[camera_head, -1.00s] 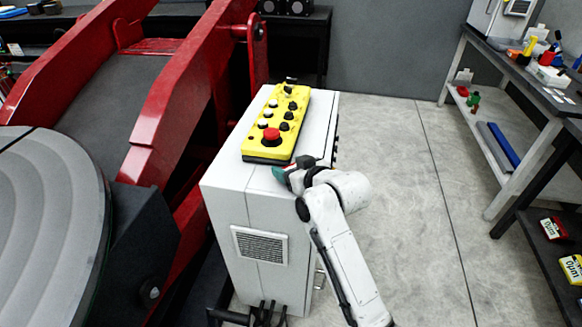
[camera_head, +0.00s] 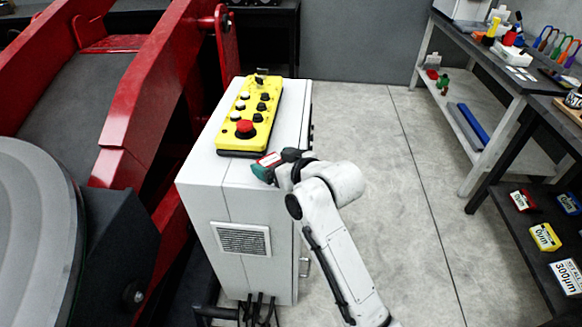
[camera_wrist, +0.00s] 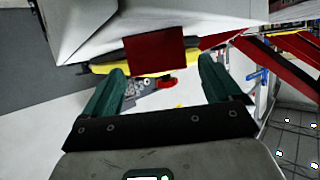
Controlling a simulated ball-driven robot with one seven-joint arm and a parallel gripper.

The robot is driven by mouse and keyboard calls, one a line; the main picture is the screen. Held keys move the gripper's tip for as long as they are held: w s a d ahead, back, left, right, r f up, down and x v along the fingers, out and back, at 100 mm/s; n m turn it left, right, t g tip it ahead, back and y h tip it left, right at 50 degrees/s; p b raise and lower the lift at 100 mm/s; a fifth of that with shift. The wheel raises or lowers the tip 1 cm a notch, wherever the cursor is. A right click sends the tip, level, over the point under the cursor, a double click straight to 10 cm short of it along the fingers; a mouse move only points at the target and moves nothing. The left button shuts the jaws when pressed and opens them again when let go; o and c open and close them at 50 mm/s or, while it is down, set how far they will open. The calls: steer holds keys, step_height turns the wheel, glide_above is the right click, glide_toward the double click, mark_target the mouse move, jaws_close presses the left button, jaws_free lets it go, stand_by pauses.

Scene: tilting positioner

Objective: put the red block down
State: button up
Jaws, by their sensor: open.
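My gripper (camera_head: 267,167) has green fingers and is over the near right part of the grey-white cabinet's top (camera_head: 208,165). In the wrist view my gripper (camera_wrist: 160,70) is open, its fingers apart on either side of a gap. The red block shows there as a dark red square (camera_wrist: 155,50), beyond and between the fingertips, with clear space on both sides. In the head view a small red and white patch, likely the red block (camera_head: 268,159), shows at the fingers. Whether the block touches the cabinet is hidden.
A yellow control box (camera_head: 250,115) with a red button lies on the cabinet, just behind my gripper. The red positioner frame (camera_head: 150,100) stands left. Right is a workbench (camera_head: 495,70), with labelled blocks, including a yellow one (camera_head: 545,237), on a low shelf. Floor between is clear.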

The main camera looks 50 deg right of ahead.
mark_target(266, 160)
steer(key=b+v, duration=0.1)
steer(key=v, duration=0.1)
steer(key=b+v, duration=0.3)
steer(key=shift+s+d+f, duration=0.15)
steer(key=shift+s+f, duration=0.05)
steer(key=shift+s, duration=0.25)
steer(key=x, duration=0.5)
steer(key=shift+r, duration=0.2)
steer(key=shift+p+x, duration=0.5)
steer(key=shift+x, duration=2.2)
steer(key=shift+s, duration=0.1)
